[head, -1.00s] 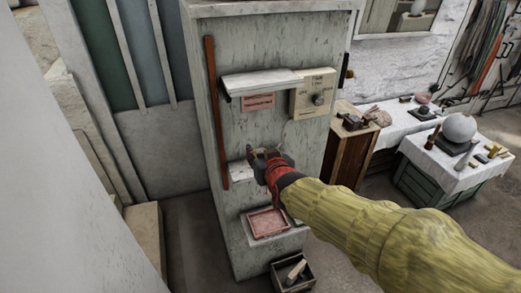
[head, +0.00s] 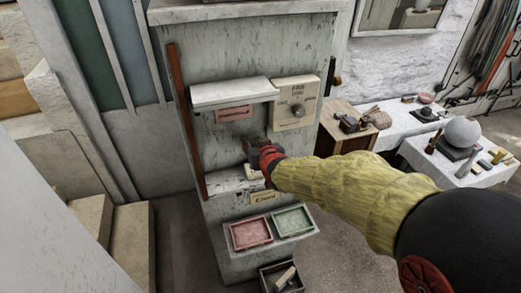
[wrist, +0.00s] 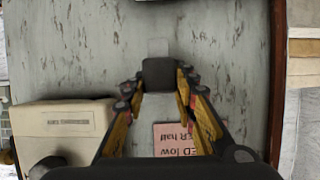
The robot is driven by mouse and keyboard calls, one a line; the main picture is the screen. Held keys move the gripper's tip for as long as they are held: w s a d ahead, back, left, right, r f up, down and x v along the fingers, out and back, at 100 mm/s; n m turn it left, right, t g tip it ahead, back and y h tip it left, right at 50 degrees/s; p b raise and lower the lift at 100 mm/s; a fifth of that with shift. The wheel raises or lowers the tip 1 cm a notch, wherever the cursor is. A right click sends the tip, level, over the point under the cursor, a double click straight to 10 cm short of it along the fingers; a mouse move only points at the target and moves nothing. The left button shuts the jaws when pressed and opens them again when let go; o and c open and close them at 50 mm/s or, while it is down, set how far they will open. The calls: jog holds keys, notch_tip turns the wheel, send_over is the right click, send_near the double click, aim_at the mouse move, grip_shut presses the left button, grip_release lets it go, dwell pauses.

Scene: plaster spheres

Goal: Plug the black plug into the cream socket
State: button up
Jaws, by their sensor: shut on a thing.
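My gripper (head: 253,150) is in front of the grey cabinet's face, between its two white ledges. In the wrist view my gripper (wrist: 158,84) is shut on a dark block, the black plug (wrist: 158,73). A small cream piece (head: 252,173) shows just below the gripper in the head view. It may be the cream socket; the gripper partly hides it. I cannot tell whether the plug touches anything.
A pink label (head: 235,114) is under that ledge. A red-brown bar (head: 187,120) runs down the left. Red (head: 250,233) and green (head: 293,221) trays sit below.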

jog(key=shift+f, duration=0.1)
jog(key=shift+b, duration=0.4)
jog(key=shift+f, duration=0.25)
notch_tip(320, 180, down, 4)
jog(key=b, duration=0.4)
jog(key=shift+f+b, duration=0.15)
jog(key=shift+b, duration=0.15)
jog(key=shift+b, duration=1)
dwell(1.5)
jog(key=shift+f+b, duration=1.55)
jog(key=shift+b, duration=0.1)
jog(key=o, duration=1.2)
